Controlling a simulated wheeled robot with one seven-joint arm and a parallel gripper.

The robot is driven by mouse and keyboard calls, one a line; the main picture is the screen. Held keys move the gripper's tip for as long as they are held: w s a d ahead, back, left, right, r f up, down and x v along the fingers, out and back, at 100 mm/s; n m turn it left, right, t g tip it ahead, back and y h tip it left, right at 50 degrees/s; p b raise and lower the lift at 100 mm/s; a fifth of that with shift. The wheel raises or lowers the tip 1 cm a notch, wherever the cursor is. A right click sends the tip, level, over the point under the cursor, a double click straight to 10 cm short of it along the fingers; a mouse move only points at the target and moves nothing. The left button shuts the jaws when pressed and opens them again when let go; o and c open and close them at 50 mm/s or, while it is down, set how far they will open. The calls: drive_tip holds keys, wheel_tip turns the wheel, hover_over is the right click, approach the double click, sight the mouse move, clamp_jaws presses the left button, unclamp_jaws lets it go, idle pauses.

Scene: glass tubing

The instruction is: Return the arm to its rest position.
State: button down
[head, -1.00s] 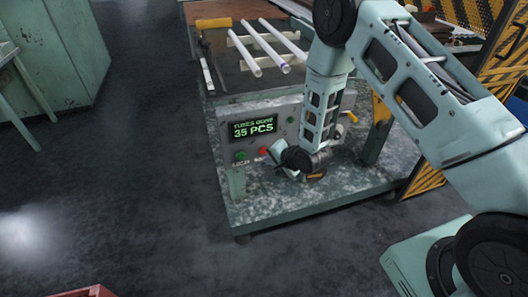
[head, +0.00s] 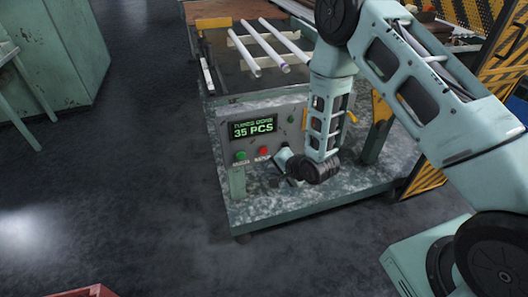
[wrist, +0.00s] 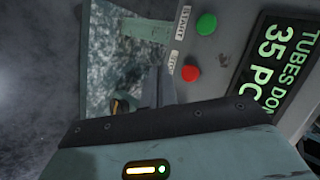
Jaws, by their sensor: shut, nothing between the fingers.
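My gripper (wrist: 158,85) shows in the wrist view as grey fingers close together, with nothing held between them. In the head view my arm hangs down in front of the machine's control panel (head: 285,115). My wrist hides most of the gripper there, low and to the right of the red button. The panel has a green button (head: 240,156), a red button (head: 264,151) and a display (head: 253,128) reading 35 PCS. The wrist view also shows the red button (wrist: 190,73) and green button (wrist: 206,23), apart from the fingers.
Several white tubes (head: 245,55) lie on a rack above the panel. The machine's speckled base plate (head: 270,207) extends below my wrist. A yellow-black striped guard (head: 425,178) stands at the right. The dark floor (head: 120,180) at the left is open.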

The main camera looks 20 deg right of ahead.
drive_tip(key=s+a+r+n+g, duration=0.2)
drive_tip(key=s+a+r+n, duration=0.3)
drive_tip(key=r, duration=0.4)
drive_tip(key=s+a+r+n+g, duration=0.35)
drive_tip(key=s+r, duration=0.25)
drive_tip(key=r, duration=0.2)
drive_tip(key=s+d+r+n+g+h, duration=0.1)
drive_tip(key=s+r+n, duration=0.4)
drive_tip(key=s, duration=0.5)
drive_tip(key=s+r+n+g+h, duration=0.2)
drive_tip(key=s+r+n, duration=0.3)
drive_tip(key=s, duration=0.5)
drive_tip(key=shift+s+d+r+p, duration=0.25)
drive_tip(key=shift+d+r+p, duration=0.15)
drive_tip(key=shift+r, duration=0.35)
drive_tip(key=shift+g, duration=0.25)
